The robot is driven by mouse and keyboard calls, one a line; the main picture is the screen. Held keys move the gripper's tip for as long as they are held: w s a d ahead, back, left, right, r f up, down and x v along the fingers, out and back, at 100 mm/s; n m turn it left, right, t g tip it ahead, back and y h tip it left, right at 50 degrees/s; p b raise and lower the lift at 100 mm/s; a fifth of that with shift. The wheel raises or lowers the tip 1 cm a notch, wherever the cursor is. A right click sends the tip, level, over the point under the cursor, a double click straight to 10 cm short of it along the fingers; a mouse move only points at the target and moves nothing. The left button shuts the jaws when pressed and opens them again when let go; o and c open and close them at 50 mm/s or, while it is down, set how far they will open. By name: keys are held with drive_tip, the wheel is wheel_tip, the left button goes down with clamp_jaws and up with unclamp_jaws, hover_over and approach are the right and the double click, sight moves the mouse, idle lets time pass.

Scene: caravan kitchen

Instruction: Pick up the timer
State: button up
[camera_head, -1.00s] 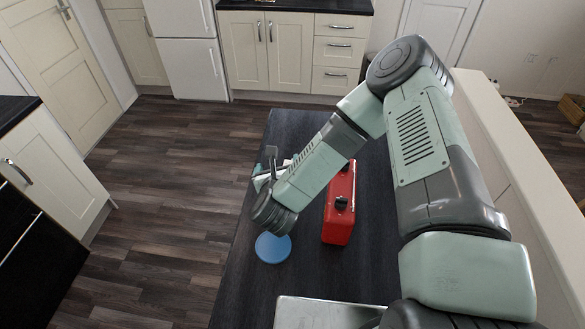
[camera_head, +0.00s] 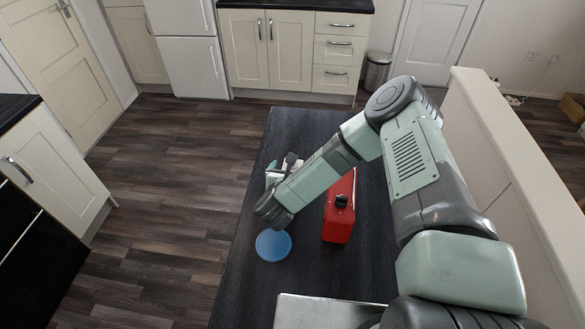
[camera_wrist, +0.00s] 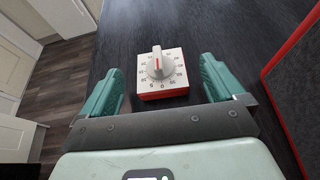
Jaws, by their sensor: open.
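The timer (camera_wrist: 161,73) is a small square block with a white dial face, a grey knob and a red base. In the wrist view it lies on the dark table, between and just beyond the tips of my open gripper (camera_wrist: 160,82). The fingers are apart from it on both sides.
A red box-like object (camera_head: 339,212) with a black knob stands on the dark table (camera_head: 300,125), right of my gripper. A blue disc (camera_head: 273,245) lies nearer. A metal tray (camera_head: 325,312) is at the near edge. The table's left edge is close.

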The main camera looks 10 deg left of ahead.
drive_tip(key=shift+x, duration=1.15)
drive_tip(key=c, duration=1.3)
drive_tip(key=shift+o, duration=0.2)
drive_tip(key=shift+r, duration=0.1)
